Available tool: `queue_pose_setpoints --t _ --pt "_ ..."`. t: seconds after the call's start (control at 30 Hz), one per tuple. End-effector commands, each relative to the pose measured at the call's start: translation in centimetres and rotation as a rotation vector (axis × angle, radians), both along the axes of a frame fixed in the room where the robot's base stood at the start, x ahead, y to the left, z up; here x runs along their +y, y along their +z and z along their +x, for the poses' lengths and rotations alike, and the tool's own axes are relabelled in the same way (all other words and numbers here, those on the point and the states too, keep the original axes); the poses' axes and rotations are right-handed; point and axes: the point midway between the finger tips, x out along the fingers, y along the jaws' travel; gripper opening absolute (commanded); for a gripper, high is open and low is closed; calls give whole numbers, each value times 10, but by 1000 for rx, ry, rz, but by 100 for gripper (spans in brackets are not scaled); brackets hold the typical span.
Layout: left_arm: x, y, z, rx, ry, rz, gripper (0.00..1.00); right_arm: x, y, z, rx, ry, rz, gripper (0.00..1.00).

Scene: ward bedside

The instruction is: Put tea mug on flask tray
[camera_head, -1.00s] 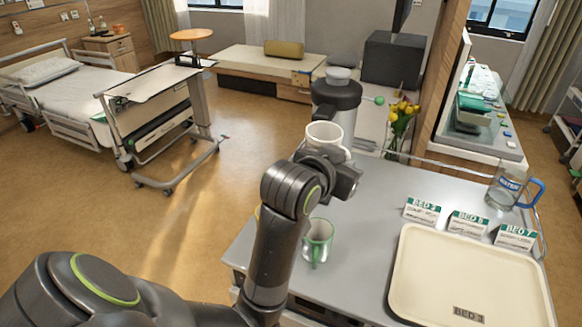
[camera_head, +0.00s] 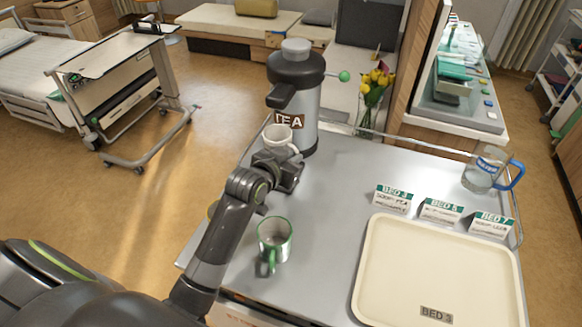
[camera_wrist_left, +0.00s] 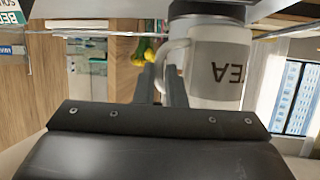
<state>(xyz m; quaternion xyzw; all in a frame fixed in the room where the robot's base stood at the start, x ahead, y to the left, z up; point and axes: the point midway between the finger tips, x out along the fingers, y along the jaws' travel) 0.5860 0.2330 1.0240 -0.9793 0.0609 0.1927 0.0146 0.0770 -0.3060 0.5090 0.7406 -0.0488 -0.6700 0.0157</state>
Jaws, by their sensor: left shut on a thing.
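The tea mug (camera_head: 277,139), white, is upright under the spout of the dark-topped TEA flask (camera_head: 303,107) at the far left of the trolley top. My left gripper (camera_head: 277,166) is shut on the mug's near side. The left wrist view shows the mug (camera_wrist_left: 220,70) upside down, with an "EA" label and its handle (camera_wrist_left: 172,62) at the fingers (camera_wrist_left: 160,85). I cannot tell whether the mug's base touches anything. The flask tray is hidden behind the mug and gripper. My right gripper is not in view.
A green-handled mug (camera_head: 274,240) stands near the trolley's front left. A cream BED 3 tray (camera_head: 390,235), bed cards (camera_head: 441,211) and a water jug (camera_head: 486,168) are to the right. Yellow flowers (camera_head: 374,85) stand behind the flask. The grey trolley top (camera_head: 335,190) is clear mid-left.

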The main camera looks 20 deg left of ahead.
Motion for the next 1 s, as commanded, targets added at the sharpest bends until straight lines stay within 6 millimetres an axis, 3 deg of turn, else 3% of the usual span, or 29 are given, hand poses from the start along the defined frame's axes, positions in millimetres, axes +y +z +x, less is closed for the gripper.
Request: queue_pose_setpoints --t 0.17,0.33,0.73,0.77,0.9,1.0 --pt "0 -17 0 0 0 1 0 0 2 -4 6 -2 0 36" --pt "0 -39 1 -1 -1 2 0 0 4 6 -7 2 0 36" --pt "0 -45 1 -4 -1 1 0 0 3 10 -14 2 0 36" --pt "0 -47 0 -1 0 1 11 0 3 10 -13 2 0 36" --pt "0 -46 0 -1 0 1 30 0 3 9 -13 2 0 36" --pt "0 -46 0 -1 0 1 33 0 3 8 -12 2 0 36"
